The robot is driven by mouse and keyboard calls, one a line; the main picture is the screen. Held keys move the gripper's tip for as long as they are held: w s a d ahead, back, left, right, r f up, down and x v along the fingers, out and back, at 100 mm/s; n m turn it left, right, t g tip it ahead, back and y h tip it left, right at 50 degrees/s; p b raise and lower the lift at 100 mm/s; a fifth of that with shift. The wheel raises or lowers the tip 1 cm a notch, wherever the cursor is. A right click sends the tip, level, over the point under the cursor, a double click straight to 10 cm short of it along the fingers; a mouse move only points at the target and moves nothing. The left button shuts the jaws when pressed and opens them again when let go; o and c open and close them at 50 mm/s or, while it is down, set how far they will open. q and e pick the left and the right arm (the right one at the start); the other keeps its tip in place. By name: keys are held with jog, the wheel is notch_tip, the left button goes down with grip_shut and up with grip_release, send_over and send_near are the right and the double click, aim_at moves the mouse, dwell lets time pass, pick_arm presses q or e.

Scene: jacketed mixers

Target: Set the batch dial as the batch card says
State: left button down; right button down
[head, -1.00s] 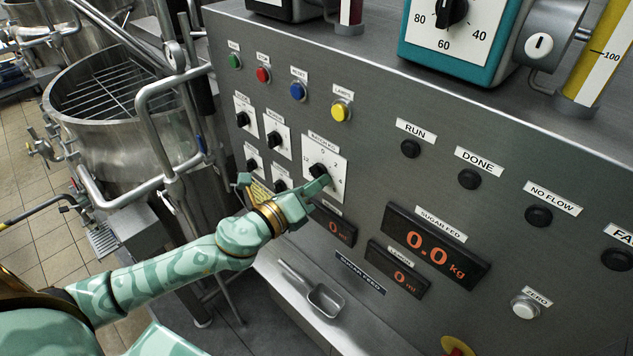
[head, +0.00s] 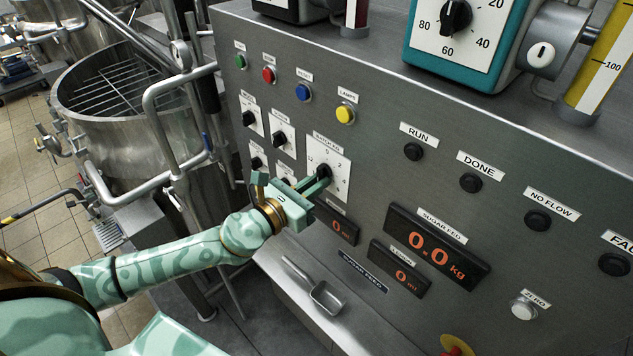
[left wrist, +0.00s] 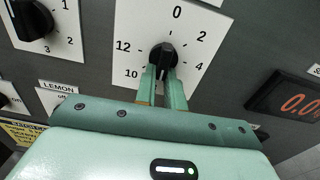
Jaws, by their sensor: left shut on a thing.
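The batch dial is a white plate (head: 341,163) with a black knob (head: 323,171) on the grey panel. In the left wrist view the dial plate (left wrist: 205,22) shows 0 at the top, 2 and 4 on the right, 10 and 12 on the left; its lower part is hidden by my gripper. My left gripper (head: 318,182) is shut on the black knob (left wrist: 163,54), its two green fingers (left wrist: 163,76) on either side of it from below. The knob's pointer mark is too small to read surely. A yellow lettered card (left wrist: 22,131) is partly hidden behind my gripper.
Smaller dials (head: 280,139) sit left of the batch dial, with coloured buttons (head: 303,92) above. The sugar fed display (head: 437,248) reads 0.0 kg at lower right. A metal scoop (head: 326,297) lies below. Pipes and a steel mixer (head: 120,130) stand at left.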

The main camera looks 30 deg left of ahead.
pick_arm(q)
jog(key=shift+s+f, duration=0.1)
jog(key=shift+f, duration=0.1)
dwell(0.4)
jog(key=c, duration=1.6)
grip_release()
jog(key=shift+o, duration=0.6)
jog(key=shift+r, duration=0.1)
jog(key=b+v, duration=0.6)
jog(key=v, duration=1)
jog(key=shift+a, duration=0.15)
jog(key=shift+s, duration=0.1)
